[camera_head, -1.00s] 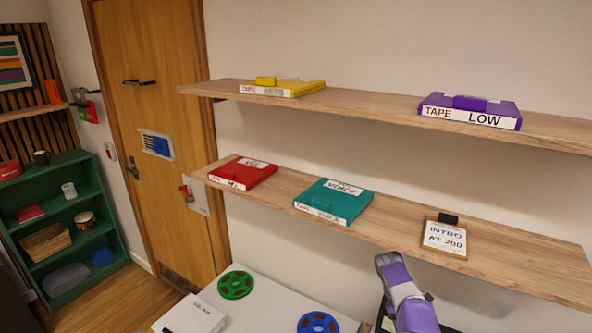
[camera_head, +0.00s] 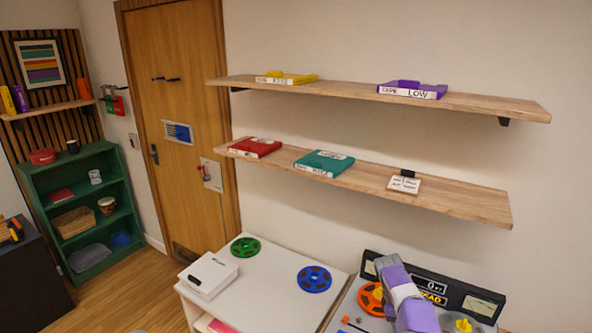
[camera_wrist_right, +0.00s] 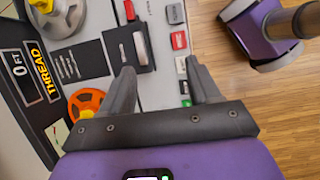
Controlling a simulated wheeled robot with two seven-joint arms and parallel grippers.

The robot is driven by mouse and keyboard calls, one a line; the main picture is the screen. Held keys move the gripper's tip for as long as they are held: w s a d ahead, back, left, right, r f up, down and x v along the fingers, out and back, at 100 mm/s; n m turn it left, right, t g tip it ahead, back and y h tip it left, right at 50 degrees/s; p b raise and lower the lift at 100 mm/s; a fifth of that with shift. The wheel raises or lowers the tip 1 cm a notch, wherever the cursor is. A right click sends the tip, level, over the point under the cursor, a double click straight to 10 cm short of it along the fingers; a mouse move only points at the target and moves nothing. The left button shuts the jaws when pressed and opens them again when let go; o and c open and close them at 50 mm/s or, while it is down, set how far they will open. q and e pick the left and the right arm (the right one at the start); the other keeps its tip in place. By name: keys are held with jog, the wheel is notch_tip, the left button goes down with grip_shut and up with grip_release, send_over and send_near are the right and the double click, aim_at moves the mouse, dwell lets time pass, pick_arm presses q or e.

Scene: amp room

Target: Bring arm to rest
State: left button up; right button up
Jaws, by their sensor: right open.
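My right gripper (camera_wrist_right: 162,75) is open in the right wrist view, with a gap between its two grey fingers. Nothing is held between them. It hangs over the tape machine's front panel, beside several coloured buttons (camera_wrist_right: 179,40). In the head view my purple and grey right arm stands in front of the tape machine (camera_head: 345,318); its gripper cannot be made out there. My left gripper is not in view.
The machine's display panel (camera_head: 470,300) and an orange reel (camera_head: 371,299) are close to my arm. A white table (camera_head: 262,285) bears green (camera_head: 245,248) and blue (camera_head: 314,279) reels and a white box (camera_head: 208,275). Two wall shelves (camera_head: 455,198) hold tape boxes. Wood floor lies right of the machine.

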jog(key=a+f+m+y, duration=0.1)
jog(key=a+f+y, duration=0.15)
jog(key=f, duration=0.55)
jog(key=s+a+f+m+t+y, duration=0.1)
jog(key=s+a+f+m+y, duration=0.25)
jog(key=s+a+f, duration=0.7)
jog(key=s+a+m+t+y, duration=0.1)
jog(key=s+a+m, duration=0.35)
jog(key=s, duration=0.55)
jog(key=s+a+m+t+y, duration=0.1)
jog(key=s+a+m, duration=0.35)
jog(key=s, duration=0.55)
pick_arm(q)
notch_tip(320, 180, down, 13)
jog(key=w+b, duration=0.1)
jog(key=b, duration=1.1)
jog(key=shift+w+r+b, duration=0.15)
jog(key=shift+b, duration=0.15)
pick_arm(e)
notch_tip(320, 180, down, 13)
jog(key=shift+s, duration=0.4)
jog(key=shift+r+m, duration=0.1)
jog(key=shift+m, duration=0.15)
jog(key=shift+d, duration=0.1)
